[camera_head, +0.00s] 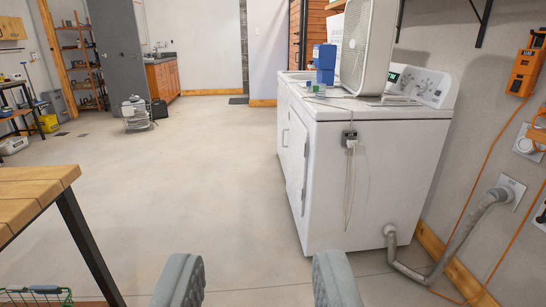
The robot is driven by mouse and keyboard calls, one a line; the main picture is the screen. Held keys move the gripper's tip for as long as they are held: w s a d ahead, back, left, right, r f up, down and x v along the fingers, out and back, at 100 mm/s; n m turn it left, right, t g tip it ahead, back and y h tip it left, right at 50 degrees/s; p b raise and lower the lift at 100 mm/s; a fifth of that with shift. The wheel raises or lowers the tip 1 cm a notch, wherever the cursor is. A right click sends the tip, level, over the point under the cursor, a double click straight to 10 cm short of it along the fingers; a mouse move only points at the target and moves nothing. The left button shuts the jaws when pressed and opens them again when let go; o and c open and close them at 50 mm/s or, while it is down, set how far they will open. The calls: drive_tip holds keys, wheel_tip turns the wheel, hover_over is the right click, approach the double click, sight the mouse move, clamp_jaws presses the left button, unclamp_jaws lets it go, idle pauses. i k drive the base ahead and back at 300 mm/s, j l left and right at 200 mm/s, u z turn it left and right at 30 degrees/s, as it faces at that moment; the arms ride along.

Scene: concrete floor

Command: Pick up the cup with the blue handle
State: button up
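I cannot make out a cup with a blue handle for certain in this view. Blue items (325,60) stand on top of the white washer (370,165), beside the white box fan. Small blue and green things (316,88) lie in front of them near the washer's edge, too small to identify. My gripper (258,275) is open at the bottom of the view, its two grey fingers wide apart with only bare floor visible between them. It is well short of the washer and touches nothing that I can see.
A box fan (370,45) stands on the washer. A wooden table (35,195) with black legs is close at left, a wire basket (38,296) below it. A grey hose (440,272) runs at right.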

sight(312, 83)
drive_tip(key=i+u, duration=0.1)
drive_tip(key=i, duration=1.55)
drive_tip(key=i+z, duration=0.15)
drive_tip(key=i, duration=0.4)
drive_tip(key=i+j+z, duration=0.1)
drive_tip(key=i, duration=0.45)
drive_tip(key=i+j+z, duration=0.15)
drive_tip(key=i, duration=0.45)
drive_tip(key=i+j+z, duration=0.3)
drive_tip(key=i, duration=0.25)
